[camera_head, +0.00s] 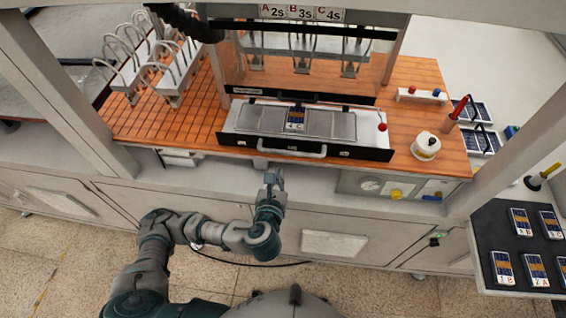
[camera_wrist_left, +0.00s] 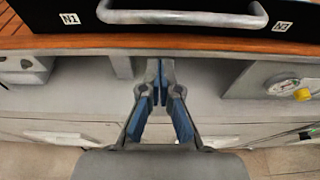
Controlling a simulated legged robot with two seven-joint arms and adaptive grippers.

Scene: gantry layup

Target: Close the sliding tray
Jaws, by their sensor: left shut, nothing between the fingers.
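The sliding tray (camera_head: 252,121) sits on the orange tiled worktop, with a black front panel and a pale bar handle (camera_head: 291,152). It holds grey plates and one small labelled card (camera_head: 295,119). My right gripper is not seen.
A white round pot (camera_head: 425,146) stands right of the tray, and a red knob (camera_head: 382,127) is at its right end. White racks (camera_head: 150,70) stand at the left. Gantry posts flank the worktop. A dark board with several cards (camera_head: 524,245) is at the right.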

